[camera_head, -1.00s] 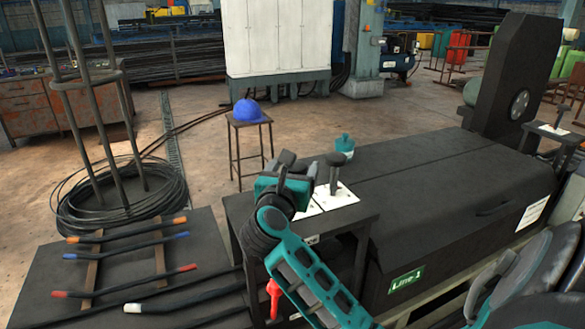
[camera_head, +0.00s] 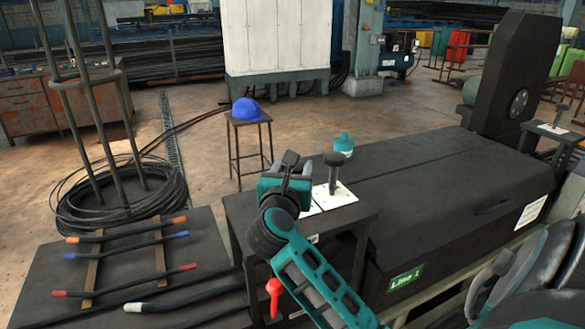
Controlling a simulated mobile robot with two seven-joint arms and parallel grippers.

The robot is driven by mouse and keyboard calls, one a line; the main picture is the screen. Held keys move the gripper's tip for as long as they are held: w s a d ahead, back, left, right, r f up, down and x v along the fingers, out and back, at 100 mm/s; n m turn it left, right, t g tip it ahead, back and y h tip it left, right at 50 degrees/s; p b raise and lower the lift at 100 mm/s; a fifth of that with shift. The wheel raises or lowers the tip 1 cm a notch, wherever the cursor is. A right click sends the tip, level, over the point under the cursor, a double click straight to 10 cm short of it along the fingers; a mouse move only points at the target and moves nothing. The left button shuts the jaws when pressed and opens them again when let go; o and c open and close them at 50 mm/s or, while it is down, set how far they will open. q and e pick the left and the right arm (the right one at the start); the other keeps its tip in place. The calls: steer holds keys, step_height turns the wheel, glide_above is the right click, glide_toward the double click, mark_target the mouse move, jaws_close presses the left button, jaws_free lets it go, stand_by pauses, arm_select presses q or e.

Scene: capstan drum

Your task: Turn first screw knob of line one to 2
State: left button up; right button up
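A dark mushroom-shaped screw knob (camera_head: 333,172) stands upright on a white plate (camera_head: 343,194) on the dark stand (camera_head: 357,216) of line one, beside the green "Line 1" sign (camera_head: 405,280). A second white plate (camera_head: 311,210) shows only partly beside my arm. A dark rounded top (camera_head: 290,157) shows at my gripper; I cannot tell whether it is a knob or a gripper part. My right gripper (camera_head: 287,174) is over the stand's left part, left of the visible knob, and hides what is behind it. Its fingers are unclear. My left gripper is not in view.
A teal bottle (camera_head: 343,144) stands behind the knob. The long dark machine cover (camera_head: 455,185) fills the right. A red handle (camera_head: 273,296) hangs below the stand. A stool with a blue helmet (camera_head: 247,110) stands behind; rods (camera_head: 125,257) lie at left.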

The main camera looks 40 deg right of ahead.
steer(key=shift+s+d+r+n+t+y+p, duration=0.1)
steer(key=shift+n+t+y+p, duration=0.2)
steer(key=shift+n+t+y, duration=0.3)
steer(key=shift+s+d+n+t+y+p, duration=0.1)
steer(key=shift+n+t+y+p, duration=0.2)
steer(key=shift+n+t+y, duration=1)
steer(key=shift+t+y, duration=0.1)
steer(key=shift+y, duration=0.2)
steer(key=n+t+y, duration=0.1)
steer(key=y, duration=0.1)
steer(key=n+t+y, duration=0.1)
steer(key=n+y, duration=0.2)
steer(key=y, duration=0.1)
steer(key=shift+s+d+n+t+y, duration=0.1)
steer(key=shift+d+n+t+y, duration=0.2)
steer(key=shift+d+n+t, duration=0.1)
steer(key=n+y, duration=0.1)
steer(key=y, duration=0.1)
steer(key=n+y, duration=0.2)
steer(key=y, duration=0.1)
steer(key=n+y, duration=0.1)
steer(key=y, duration=0.1)
steer(key=shift+d+n+y, duration=0.25)
steer(key=shift+n+y, duration=0.15)
steer(key=shift+g+y, duration=0.3)
steer(key=o, duration=1)
